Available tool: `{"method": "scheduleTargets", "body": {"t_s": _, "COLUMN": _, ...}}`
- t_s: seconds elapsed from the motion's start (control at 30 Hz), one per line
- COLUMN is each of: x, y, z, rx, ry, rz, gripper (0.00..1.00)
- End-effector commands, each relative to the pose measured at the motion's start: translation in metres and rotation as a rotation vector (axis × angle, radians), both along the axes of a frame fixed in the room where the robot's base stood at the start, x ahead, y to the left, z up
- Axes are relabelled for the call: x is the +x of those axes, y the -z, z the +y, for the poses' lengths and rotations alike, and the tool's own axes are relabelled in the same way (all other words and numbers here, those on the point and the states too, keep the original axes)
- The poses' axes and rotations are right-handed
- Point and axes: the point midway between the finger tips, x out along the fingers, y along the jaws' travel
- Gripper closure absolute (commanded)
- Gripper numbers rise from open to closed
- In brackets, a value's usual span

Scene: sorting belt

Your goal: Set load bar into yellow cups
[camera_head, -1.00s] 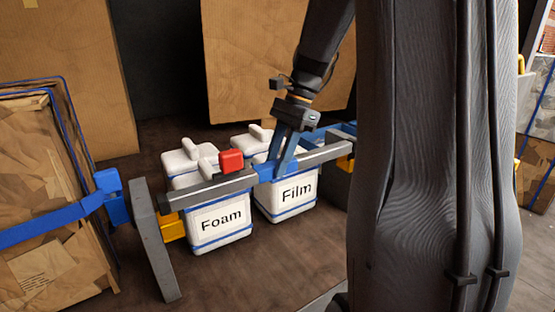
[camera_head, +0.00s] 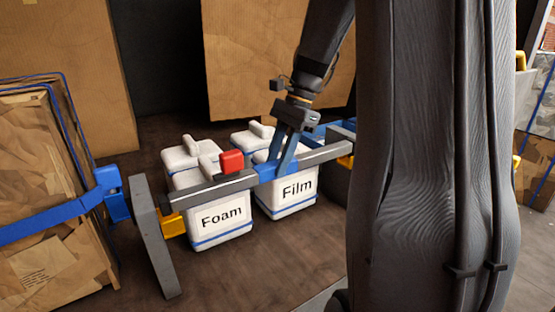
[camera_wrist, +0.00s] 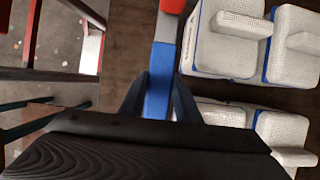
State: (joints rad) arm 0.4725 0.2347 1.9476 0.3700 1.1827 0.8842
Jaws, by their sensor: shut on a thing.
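The grey load bar (camera_head: 215,189) runs level from left to right, with a red block (camera_head: 231,161) on it and a blue grip section (camera_head: 267,171) near its middle. My gripper (camera_head: 276,162) is shut on the blue section, which also shows between the fingers in the wrist view (camera_wrist: 158,90). A yellow cup (camera_head: 173,222) on a grey post is just under the bar's left end. Another yellow cup (camera_head: 346,161) is under the bar near its right end, partly hidden by it. I cannot tell whether the bar touches either cup.
White boxes labelled Foam (camera_head: 222,218) and Film (camera_head: 297,190) stand close under and behind the bar, with more white boxes behind them. A strapped cardboard bale (camera_head: 50,190) stands at left. A grey post (camera_head: 153,235) carries the left cup. Bare floor lies in front.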

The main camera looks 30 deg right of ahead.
Motion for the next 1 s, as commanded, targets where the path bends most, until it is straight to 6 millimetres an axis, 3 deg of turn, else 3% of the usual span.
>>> {"method": "scheduleTargets", "body": {"t_s": 1.0, "x": 0.0, "y": 0.022, "z": 0.0, "rx": 0.0, "ry": 0.0, "rz": -0.001, "gripper": 1.0}}
